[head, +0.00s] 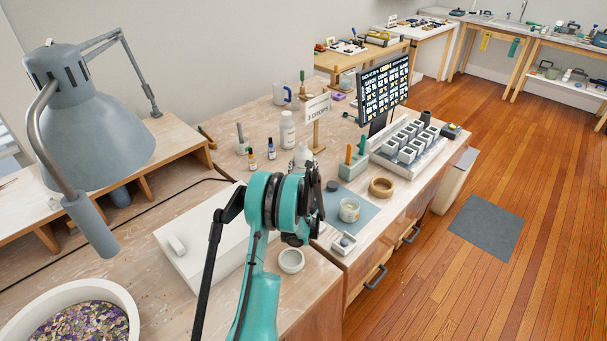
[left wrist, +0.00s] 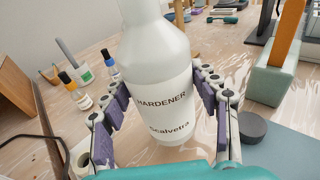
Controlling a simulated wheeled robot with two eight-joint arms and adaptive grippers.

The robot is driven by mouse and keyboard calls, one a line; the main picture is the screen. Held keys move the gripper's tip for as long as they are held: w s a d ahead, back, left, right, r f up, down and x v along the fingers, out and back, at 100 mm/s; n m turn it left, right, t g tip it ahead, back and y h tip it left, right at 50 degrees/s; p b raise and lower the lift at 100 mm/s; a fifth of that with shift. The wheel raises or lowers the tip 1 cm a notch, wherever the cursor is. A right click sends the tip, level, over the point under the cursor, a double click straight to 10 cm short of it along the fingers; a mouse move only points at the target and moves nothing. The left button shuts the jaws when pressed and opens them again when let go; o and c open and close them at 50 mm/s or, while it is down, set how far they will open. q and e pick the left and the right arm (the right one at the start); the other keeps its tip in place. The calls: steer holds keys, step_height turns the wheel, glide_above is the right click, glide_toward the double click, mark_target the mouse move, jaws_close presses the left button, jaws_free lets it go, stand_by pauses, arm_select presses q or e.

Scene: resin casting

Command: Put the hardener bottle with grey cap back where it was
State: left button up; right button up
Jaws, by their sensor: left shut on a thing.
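The white hardener bottle (left wrist: 165,75), with "HARDENER" on its label, stands upright between the purple-padded fingers of my left gripper (left wrist: 160,100), which is shut on it. Its top is cut off in the left wrist view, so its cap is not seen there. In the head view only the bottle's pale upper part (head: 302,156) shows behind my left gripper (head: 297,195). I cannot tell whether its base touches the table. A dark grey round cap (head: 332,186) lies on the blue-grey mat (head: 362,212); it also shows in the left wrist view (left wrist: 252,127). My right gripper is not in view.
Another white bottle (head: 288,130) and small dropper bottles (head: 271,149) stand behind. To the right are a jar (head: 349,210), a tape roll (head: 382,187), a green tool holder (head: 354,165) and a mould tray (head: 408,144). A lamp (head: 90,120) overhangs the left.

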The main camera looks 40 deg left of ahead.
mark_target(303, 171)
arm_select(q)
step_height(303, 171, down, 4)
steer(key=shift+r+b, duration=0.2)
steer(key=shift+b, duration=0.6)
steer(key=shift+r, duration=0.15)
steer(key=o, duration=1.4)
